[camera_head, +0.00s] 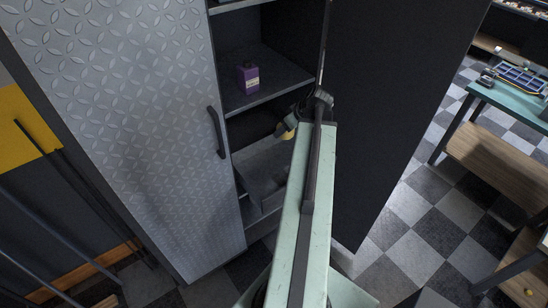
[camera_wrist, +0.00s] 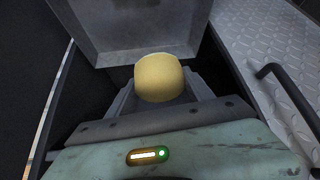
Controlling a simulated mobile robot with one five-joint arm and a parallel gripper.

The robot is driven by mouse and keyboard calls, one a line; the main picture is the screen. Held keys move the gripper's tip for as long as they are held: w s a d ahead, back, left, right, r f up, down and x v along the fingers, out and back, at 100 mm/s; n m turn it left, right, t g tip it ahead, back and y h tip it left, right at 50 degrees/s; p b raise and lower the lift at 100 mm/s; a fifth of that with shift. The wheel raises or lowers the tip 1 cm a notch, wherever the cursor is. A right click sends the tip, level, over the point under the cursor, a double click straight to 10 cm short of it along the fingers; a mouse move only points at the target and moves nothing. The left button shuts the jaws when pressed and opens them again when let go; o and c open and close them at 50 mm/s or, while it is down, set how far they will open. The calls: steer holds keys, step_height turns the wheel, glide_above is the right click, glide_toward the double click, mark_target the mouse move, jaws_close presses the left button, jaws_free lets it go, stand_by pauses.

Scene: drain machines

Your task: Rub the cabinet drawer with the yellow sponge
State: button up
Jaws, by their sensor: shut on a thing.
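My gripper (camera_wrist: 158,88) is shut on the yellow sponge (camera_wrist: 160,76), which shows between its two fingers in the wrist view. In the head view the sponge (camera_head: 288,134) is a small yellow patch inside the open cabinet, partly hidden by my arm. The grey metal cabinet drawer (camera_head: 255,160) lies below and to the left of the sponge, in the cabinet's lower part. In the wrist view a grey metal panel (camera_wrist: 130,28), seemingly the drawer, is just beyond the sponge. I cannot tell whether the sponge touches it.
The cabinet's diamond-plate door (camera_head: 130,130) with a dark handle (camera_head: 216,132) is on the left. A dark side panel (camera_head: 390,110) is close on the right. A purple container (camera_head: 248,78) stands on the shelf above. A teal-topped table (camera_head: 505,100) is at far right, with checkered floor between.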

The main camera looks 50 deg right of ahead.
steer(key=shift+s, duration=0.1)
step_height(320, 180, down, 21)
steer(key=w+n+y+b, duration=0.1)
steer(key=n+b, duration=0.1)
steer(key=b, duration=1.8)
steer(key=shift+r+b, duration=0.2)
steer(key=shift+b, duration=0.1)
steer(key=shift+w, duration=0.1)
